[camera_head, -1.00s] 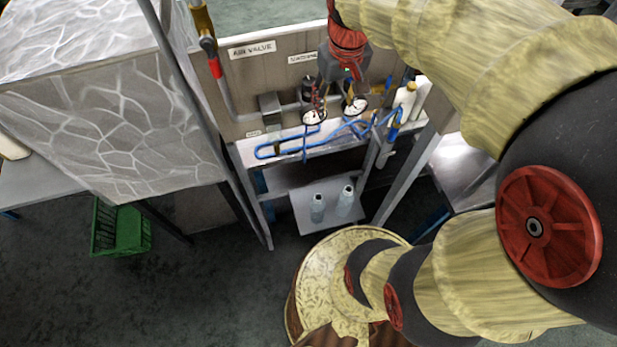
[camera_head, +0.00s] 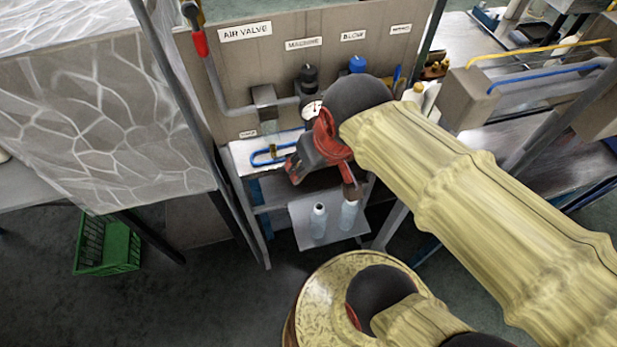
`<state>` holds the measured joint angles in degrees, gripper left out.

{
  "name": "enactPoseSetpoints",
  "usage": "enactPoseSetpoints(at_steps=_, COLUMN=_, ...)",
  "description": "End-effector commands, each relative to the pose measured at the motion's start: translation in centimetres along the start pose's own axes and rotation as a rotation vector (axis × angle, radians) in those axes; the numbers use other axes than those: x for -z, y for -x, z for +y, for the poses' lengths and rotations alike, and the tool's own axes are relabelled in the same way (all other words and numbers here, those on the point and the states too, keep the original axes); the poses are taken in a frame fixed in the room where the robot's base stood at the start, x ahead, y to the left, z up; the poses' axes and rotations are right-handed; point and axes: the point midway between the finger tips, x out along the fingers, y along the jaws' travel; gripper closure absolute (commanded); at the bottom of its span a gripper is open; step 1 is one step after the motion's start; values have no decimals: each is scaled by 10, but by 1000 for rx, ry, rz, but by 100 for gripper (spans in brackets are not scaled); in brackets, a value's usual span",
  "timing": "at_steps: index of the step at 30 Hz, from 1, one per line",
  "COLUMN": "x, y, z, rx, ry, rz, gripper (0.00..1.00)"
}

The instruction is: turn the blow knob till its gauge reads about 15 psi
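The blow knob (camera_head: 357,65) is a blue cap on the back panel, below the "BLOW" label (camera_head: 353,36). Its gauge is hidden behind my arm, so no reading shows. My gripper (camera_head: 316,172) is in front of and below the knobs, over the front of the bench shelf, apart from the blow knob. It is seen partly from behind, and whether its fingers are open or shut is unclear. The black machine knob (camera_head: 308,76) is to the left of the blow knob. A white dial gauge (camera_head: 312,110) sits below it, too small to read.
The air valve (camera_head: 198,40) has a red handle at the panel's upper left. Blue tubing (camera_head: 268,155) lies on the shelf. Two bottles (camera_head: 319,221) stand on the lower shelf. A green crate (camera_head: 107,247) is on the floor at left. A cluttered bench is at right.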

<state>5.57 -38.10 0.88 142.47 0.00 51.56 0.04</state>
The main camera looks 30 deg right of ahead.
Motion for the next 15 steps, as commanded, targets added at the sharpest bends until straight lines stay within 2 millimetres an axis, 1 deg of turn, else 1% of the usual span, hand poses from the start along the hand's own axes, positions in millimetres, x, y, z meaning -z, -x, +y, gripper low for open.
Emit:
enactPoseSetpoints(at_steps=1, x=-3, y=-4, z=-3, rx=5, ry=12, rz=15, gripper=51)
enactPoseSetpoints(at_steps=6, x=-8, y=-4, z=-10, rx=15, ry=34, rz=41, gripper=51)
enactPoseSetpoints(at_steps=15, x=-9, y=-3, z=-12, rx=19, ry=42, rz=49, gripper=51)
